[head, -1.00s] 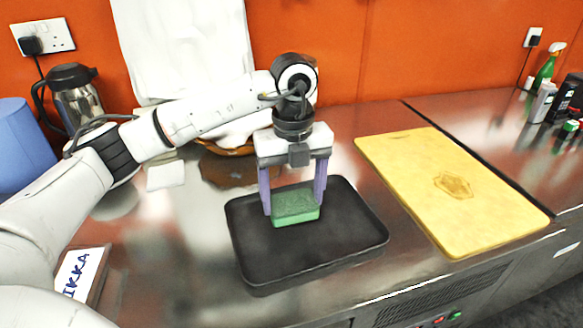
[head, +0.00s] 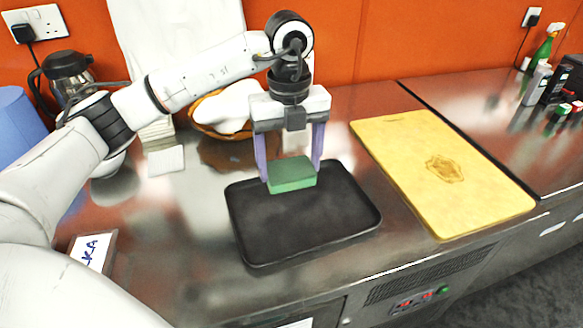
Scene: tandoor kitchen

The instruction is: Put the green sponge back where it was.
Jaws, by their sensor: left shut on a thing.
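The green sponge (head: 292,176) is a small block in the head view, held between the purple fingers of my left gripper (head: 290,172). My left gripper points down and is shut on the sponge. The sponge is over the back part of the black tray (head: 300,225); it looks a little above the tray floor, though the exact gap is hard to judge. My right gripper is not in view.
A yellow cutting board (head: 440,170) lies to the right of the tray. A basket with white cloth (head: 225,108) and a white tile-like square (head: 166,161) are behind left. A steel flask (head: 70,80) is at the back left.

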